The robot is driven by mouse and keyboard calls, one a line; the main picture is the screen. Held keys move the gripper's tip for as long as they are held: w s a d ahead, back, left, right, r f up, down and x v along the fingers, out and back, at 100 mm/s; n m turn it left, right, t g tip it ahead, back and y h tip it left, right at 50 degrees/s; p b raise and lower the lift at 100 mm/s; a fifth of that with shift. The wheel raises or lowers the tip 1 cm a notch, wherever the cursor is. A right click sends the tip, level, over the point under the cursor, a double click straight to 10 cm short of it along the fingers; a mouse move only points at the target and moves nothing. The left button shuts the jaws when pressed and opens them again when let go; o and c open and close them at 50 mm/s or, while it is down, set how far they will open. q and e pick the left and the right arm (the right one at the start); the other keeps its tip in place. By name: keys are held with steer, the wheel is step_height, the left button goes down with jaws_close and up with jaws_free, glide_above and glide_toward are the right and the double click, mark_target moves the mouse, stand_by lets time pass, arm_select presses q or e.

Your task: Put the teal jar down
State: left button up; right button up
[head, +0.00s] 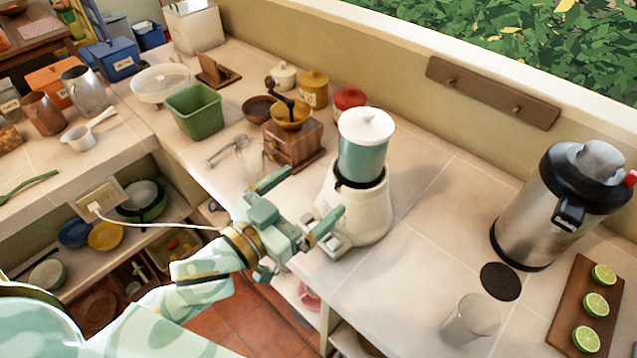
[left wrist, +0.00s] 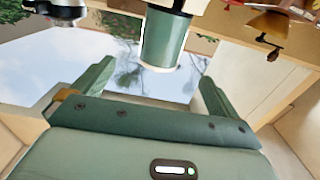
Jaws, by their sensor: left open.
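The teal jar (head: 362,160) with its white lid stands upright on the rounded white base (head: 365,212), near the front edge of the counter. It also shows in the left wrist view (left wrist: 165,40), ahead of the two fingers and apart from them. My left gripper (head: 315,194) is open and empty, in front and to the left of the jar and base. Its green fingers show spread wide in the left wrist view (left wrist: 152,85). My right gripper is in neither view.
A wooden coffee grinder (head: 293,140) stands close behind left of the jar. A green bin (head: 194,112) is farther left. To the right are a steel dispenser (head: 545,205), a clear glass (head: 470,320) and a board with limes (head: 570,310). Counter between jar and dispenser is clear.

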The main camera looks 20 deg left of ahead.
mark_target(352, 161)
arm_select(q)
steer(key=x, duration=1.1)
steer(key=shift+f, duration=0.35)
steer(key=x, duration=0.5)
steer(key=shift+w+a+f+b, duration=0.15)
steer(key=shift+w+f+b, duration=0.25)
steer(key=shift+w, duration=0.05)
steer(key=shift+s, duration=0.15)
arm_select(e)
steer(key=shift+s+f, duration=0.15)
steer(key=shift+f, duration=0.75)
